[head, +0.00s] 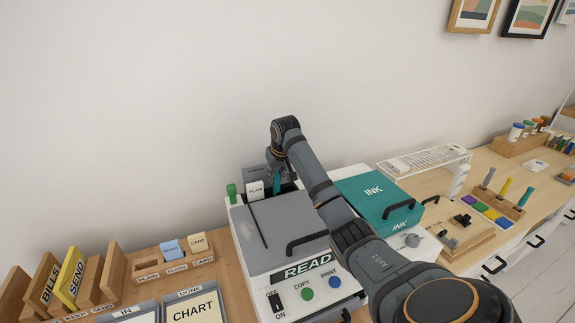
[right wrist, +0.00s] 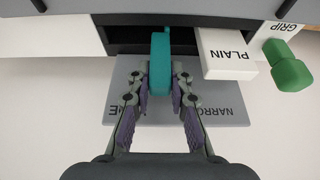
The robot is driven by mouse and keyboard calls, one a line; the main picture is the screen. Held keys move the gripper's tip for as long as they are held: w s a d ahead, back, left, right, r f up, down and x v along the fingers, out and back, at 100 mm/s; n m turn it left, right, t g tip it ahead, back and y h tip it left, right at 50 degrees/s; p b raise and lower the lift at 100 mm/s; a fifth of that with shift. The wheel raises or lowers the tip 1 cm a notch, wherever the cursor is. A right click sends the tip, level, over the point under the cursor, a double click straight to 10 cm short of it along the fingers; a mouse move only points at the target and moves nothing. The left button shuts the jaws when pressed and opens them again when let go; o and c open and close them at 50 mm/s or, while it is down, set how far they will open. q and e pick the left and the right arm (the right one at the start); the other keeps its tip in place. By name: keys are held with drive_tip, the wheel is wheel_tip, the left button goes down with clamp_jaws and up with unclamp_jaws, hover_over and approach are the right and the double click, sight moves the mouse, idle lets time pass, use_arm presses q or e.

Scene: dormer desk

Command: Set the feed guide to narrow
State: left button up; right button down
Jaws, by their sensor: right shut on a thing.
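The teal feed guide (right wrist: 160,62) stands in the dark feed slot at the back of the printer (head: 270,225). A grey plate (right wrist: 180,112) by it bears the word NARROW at right in the right wrist view; a word at left is partly hidden by a finger. My right gripper (right wrist: 161,80) is shut on the guide, one finger on each side. In the head view the guide (head: 277,175) shows as a small teal strip behind the printer, and my right arm reaches over the printer to it. My left gripper is not in view.
A white block marked PLAIN (right wrist: 225,55) sits in the slot beside the guide, with a green grip (right wrist: 288,66) beyond it. The grey lid (head: 285,235) and teal INK cover (head: 375,200) are closed. Card holders (head: 160,265) stand at left.

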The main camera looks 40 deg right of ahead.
drive_tip(key=shift+w+a, duration=0.1)
drive_tip(key=shift+a, duration=0.05)
drive_tip(key=c, duration=1.2)
unclamp_jaws()
drive_tip(key=d+v, duration=0.1)
drive_tip(key=v, duration=0.6)
drive_tip(key=shift+a+r, duration=0.2)
drive_tip(key=shift+a, duration=0.3)
